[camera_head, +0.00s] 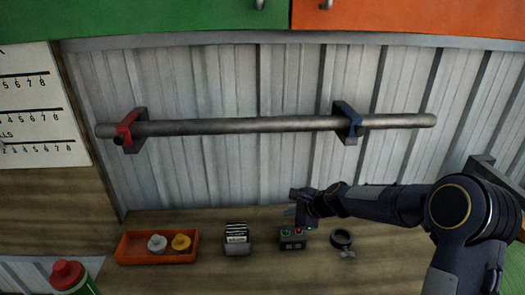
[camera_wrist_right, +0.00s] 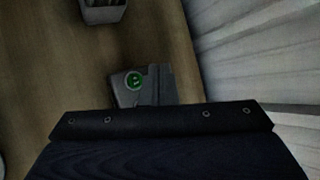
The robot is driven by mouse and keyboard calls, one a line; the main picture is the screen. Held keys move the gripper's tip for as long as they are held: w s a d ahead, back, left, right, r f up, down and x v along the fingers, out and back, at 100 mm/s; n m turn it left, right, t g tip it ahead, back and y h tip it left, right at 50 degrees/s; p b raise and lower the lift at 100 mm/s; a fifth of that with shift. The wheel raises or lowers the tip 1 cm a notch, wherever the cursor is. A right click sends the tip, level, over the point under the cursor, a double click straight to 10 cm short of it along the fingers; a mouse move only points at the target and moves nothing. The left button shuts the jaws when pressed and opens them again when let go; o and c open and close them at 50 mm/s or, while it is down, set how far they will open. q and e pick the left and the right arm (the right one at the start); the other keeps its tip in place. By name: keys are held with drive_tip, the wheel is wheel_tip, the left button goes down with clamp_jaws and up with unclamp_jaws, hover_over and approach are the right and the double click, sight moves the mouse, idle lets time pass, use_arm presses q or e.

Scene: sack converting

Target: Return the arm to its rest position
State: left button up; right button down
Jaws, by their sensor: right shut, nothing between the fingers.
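My right arm (camera_head: 385,199) reaches in from the right in the head view. Its gripper (camera_head: 292,212) is shut and empty, just above and behind a small grey control box (camera_head: 292,243) with a green and a red button. I cannot tell whether the fingertips touch the box. My left gripper is not in view.
A metal bar (camera_head: 240,126) crosses the corrugated wall in red and blue brackets.

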drive_tip(key=s+d+r+n, duration=0.3)
drive_tip(key=s+r+n, duration=0.25)
drive_tip(key=s, duration=0.45)
drive_tip(key=s+d+r+n, duration=0.2)
drive_tip(key=s+r+n, duration=0.2)
drive_tip(key=s+r, duration=0.45)
drive_tip(key=s+d+f+n+h, duration=0.1)
drive_tip(key=s+f+n, duration=0.1)
drive_tip(key=s, duration=0.8)
drive_tip(key=s+d+f+n+g+h, duration=0.1)
drive_tip(key=s+f+n, duration=0.2)
drive_tip(key=s, duration=0.6)
drive_tip(key=shift+s+n, duration=0.4)
drive_tip(key=shift+n, duration=0.75)
